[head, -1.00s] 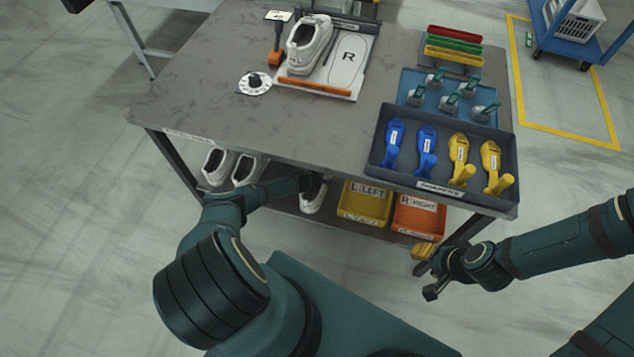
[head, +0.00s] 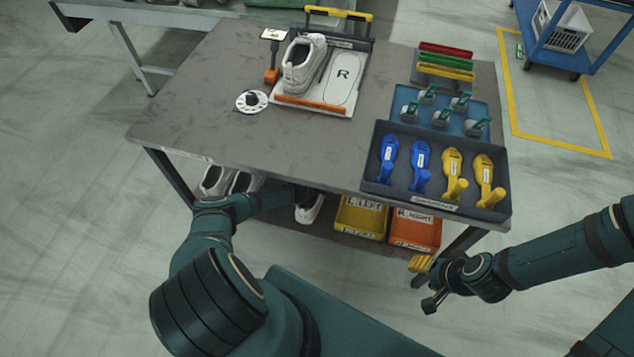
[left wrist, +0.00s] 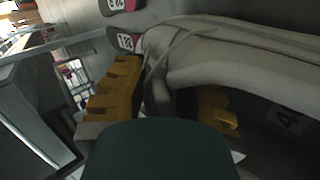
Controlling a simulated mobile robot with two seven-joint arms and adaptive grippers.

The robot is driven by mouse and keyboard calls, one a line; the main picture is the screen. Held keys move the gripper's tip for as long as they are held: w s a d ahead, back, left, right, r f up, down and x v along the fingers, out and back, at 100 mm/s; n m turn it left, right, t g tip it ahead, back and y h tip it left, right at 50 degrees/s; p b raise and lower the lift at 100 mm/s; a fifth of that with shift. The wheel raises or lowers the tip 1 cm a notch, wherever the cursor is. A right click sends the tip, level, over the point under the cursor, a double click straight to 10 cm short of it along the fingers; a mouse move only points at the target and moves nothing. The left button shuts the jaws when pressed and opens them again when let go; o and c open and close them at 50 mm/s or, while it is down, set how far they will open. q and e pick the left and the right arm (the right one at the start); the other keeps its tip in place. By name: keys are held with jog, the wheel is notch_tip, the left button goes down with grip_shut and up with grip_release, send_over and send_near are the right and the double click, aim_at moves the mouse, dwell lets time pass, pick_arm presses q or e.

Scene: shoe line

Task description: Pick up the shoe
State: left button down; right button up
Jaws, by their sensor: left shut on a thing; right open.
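A white shoe (head: 309,208) shows partly on the lower shelf, under the table's front edge, at the end of my left arm. My left gripper is hidden under the tabletop in the head view. In the left wrist view my left gripper (left wrist: 165,100) has its yellow fingers shut on a grey-white shoe (left wrist: 240,58), one on each side of it. That shoe fills the upper right, and its sole is hidden. My right gripper (head: 427,284) is open and empty, in front of the table's right front leg.
Two more white shoes (head: 229,182) stand on the lower shelf at left. A yellow bin (head: 360,217) and an orange bin (head: 414,231) stand right of the held shoe. The tabletop (head: 215,95) above carries a shoe on a board (head: 343,88) and a tool tray (head: 437,205).

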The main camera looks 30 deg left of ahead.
aim_at(298, 215)
pick_arm(q)
jog(key=s, duration=0.6)
jog(key=s+p, duration=0.1)
jog(key=s, duration=0.5)
jog(key=s+d+p, duration=0.1)
jog(key=s, duration=0.5)
jog(key=shift+r, duration=0.1)
jog(key=shift+a, duration=0.1)
